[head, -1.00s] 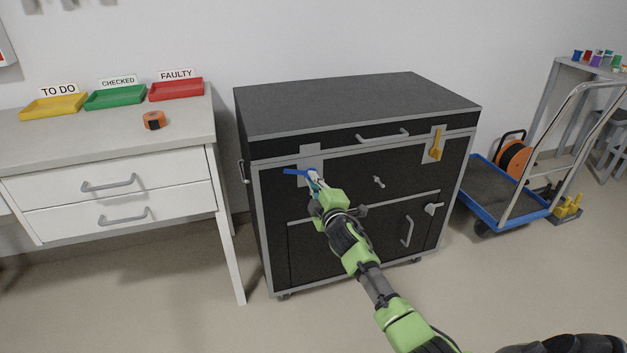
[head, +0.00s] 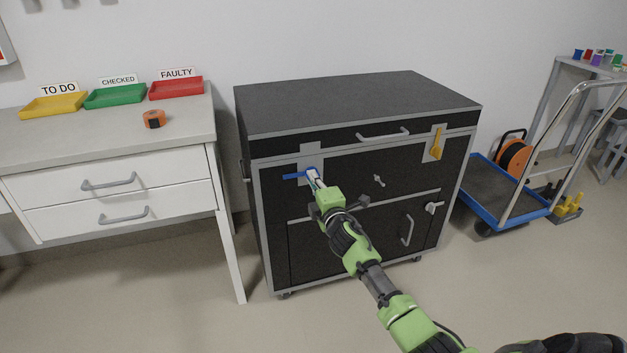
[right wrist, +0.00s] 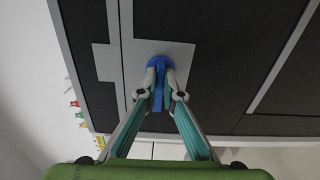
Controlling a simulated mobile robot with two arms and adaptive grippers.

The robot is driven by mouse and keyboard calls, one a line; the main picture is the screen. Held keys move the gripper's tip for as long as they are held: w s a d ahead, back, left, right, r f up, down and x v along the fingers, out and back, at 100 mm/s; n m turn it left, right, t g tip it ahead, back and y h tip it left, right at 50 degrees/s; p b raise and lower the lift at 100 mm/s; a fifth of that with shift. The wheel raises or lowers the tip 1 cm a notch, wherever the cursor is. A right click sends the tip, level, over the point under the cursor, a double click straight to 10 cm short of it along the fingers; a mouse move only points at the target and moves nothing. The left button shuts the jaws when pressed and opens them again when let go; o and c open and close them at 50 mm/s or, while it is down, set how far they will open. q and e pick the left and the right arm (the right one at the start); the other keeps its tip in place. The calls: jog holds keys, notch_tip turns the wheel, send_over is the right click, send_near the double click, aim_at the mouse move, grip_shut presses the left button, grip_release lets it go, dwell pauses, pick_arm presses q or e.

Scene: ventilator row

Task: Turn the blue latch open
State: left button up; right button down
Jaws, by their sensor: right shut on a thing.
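The blue latch (head: 296,176) is on a grey plate at the upper left of the black case's front (head: 340,190). Its arm points left, about level, in the head view. My right gripper (head: 312,175) is at the latch's right end. In the right wrist view the blue latch (right wrist: 159,66) sits between the fingertips of my right gripper (right wrist: 160,92), which are shut on it. The fingers hide part of the latch. My left gripper is not in view.
A white desk (head: 180,130) with coloured trays stands left. A trolley (head: 500,190) stands right. The floor in front is clear.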

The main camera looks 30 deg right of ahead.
jog(key=shift+f, duration=0.1)
jog(key=c, duration=2.5)
grip_release()
jog(key=v, duration=1.2)
